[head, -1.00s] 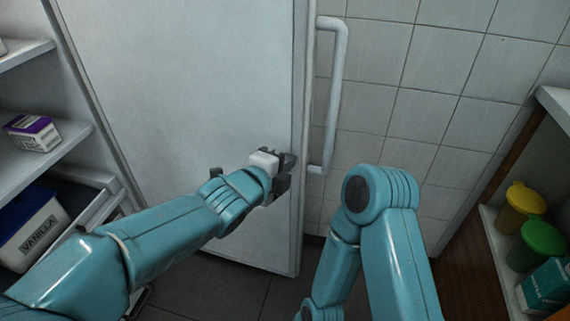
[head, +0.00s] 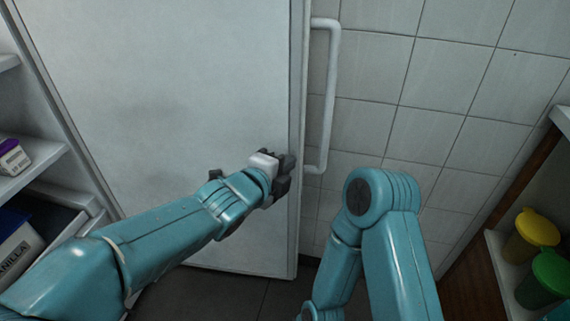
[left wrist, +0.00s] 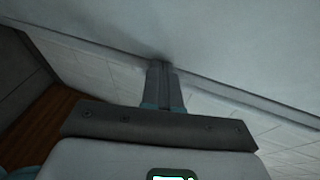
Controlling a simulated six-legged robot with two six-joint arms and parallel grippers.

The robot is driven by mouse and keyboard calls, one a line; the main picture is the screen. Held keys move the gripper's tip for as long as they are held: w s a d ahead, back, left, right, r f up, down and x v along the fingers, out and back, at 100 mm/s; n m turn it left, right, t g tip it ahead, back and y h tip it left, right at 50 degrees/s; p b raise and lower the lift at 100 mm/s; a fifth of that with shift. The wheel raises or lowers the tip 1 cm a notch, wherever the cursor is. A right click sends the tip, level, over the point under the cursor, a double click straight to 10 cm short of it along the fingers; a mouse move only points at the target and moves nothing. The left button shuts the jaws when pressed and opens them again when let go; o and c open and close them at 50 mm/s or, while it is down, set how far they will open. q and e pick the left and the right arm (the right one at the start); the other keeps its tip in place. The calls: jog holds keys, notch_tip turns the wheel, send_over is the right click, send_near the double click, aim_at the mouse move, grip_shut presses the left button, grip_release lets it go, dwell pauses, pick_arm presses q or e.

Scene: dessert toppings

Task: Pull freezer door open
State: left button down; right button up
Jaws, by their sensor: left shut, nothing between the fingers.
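The freezer door (head: 170,100) is a tall pale panel in the head view, with a white bar handle (head: 331,95) upright along its right edge. My left gripper (head: 284,165) is shut and empty. It overlaps the door's right edge in the head view, left of the handle's lower end and not around the handle. In the left wrist view the shut fingers (left wrist: 162,72) point up at the door (left wrist: 240,40) by its edge; I cannot tell whether they touch it. My right arm shows bent at the lower middle, but its gripper is out of view.
White shelves (head: 30,165) with a purple-topped box (head: 12,158) and a vanilla tub (head: 15,248) stand at the left. A tiled wall (head: 440,90) lies right of the door. A shelf with yellow (head: 532,232) and green (head: 545,275) lidded containers stands at the lower right.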

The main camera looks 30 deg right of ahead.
jog(key=shift+w+d, duration=0.25)
dwell(0.4)
